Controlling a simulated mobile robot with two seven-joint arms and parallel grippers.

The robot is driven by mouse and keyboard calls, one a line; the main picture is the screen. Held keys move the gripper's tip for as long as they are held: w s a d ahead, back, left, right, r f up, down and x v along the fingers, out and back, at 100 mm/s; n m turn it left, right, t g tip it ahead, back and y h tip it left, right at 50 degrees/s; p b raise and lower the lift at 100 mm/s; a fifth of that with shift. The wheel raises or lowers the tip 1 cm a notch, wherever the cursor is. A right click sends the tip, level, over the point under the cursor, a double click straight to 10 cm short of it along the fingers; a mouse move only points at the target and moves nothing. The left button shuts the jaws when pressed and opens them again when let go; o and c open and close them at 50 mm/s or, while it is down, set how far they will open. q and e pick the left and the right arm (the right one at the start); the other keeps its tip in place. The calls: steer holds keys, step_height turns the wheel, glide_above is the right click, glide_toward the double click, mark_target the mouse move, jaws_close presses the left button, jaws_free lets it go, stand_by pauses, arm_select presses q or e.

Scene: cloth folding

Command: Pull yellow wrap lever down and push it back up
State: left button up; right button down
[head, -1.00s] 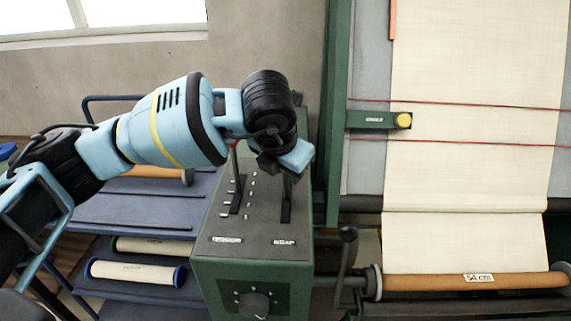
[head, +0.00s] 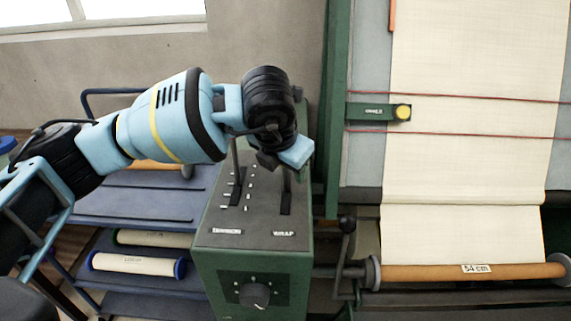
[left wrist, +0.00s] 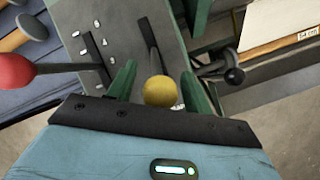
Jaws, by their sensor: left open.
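The wrap lever's yellow knob (left wrist: 160,91) shows in the left wrist view between the two green fingers of my open left gripper (left wrist: 160,88). A gap shows on each side of the knob. In the head view my left gripper (head: 288,155) is over the right slot of the control box (head: 220,262), above the WRAP label (head: 283,234). The lever's dark shaft (head: 286,181) shows below the gripper, and the knob is hidden there. My right gripper is not in view.
The other lever's red knob (left wrist: 15,72) stands beside my left gripper in the wrist view. A black-knobbed crank (head: 347,226) is right of the box. The cloth (head: 470,150) hangs at the right above its roll. Blue shelves with rolls (head: 137,263) are at left.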

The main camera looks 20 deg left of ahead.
arm_select(q)
steer(key=shift+r, duration=0.15)
steer(key=v, duration=0.7)
steer(key=shift+s+r, duration=0.2)
steer(key=shift+r, duration=0.05)
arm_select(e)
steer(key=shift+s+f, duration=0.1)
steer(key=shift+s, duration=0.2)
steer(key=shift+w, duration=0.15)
arm_select(q)
steer(key=shift+s+f, duration=0.1)
